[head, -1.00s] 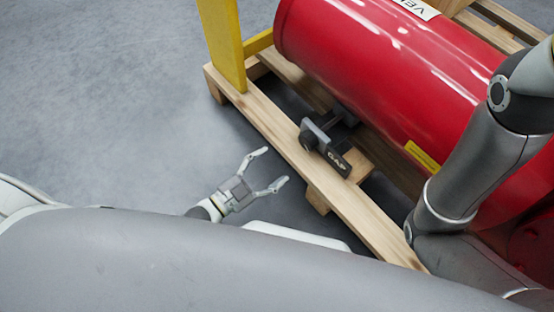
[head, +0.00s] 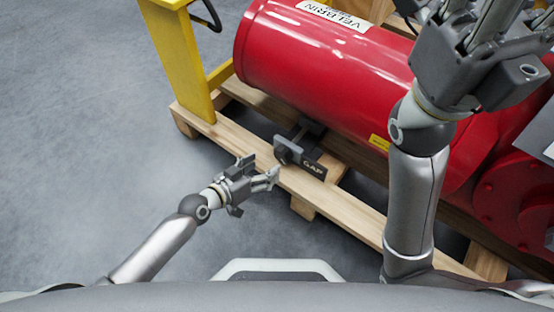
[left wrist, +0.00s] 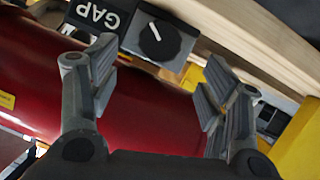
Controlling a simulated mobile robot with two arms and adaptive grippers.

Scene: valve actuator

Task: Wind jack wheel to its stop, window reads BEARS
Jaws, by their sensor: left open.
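The jack wheel, a small dark round knob with a white pointer line, shows in the left wrist view (left wrist: 160,40) on a grey block. Beside it a black window plate (left wrist: 97,14) reads GAP; the plate also shows in the head view (head: 314,168). The jack (head: 288,150) sits at the pallet's near edge below the red cylinder. My left gripper (head: 262,172) is open and empty, just left of and below the jack, its fingers pointing toward it. In the left wrist view the knob lies between the spread fingertips, apart from them. My right gripper (head: 487,25) is raised at upper right, fingertips cut off.
The red cylinder (head: 320,75) lies on a wooden pallet (head: 330,205). My right arm crosses in front of the cylinder. Grey floor (head: 90,130) at left is clear.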

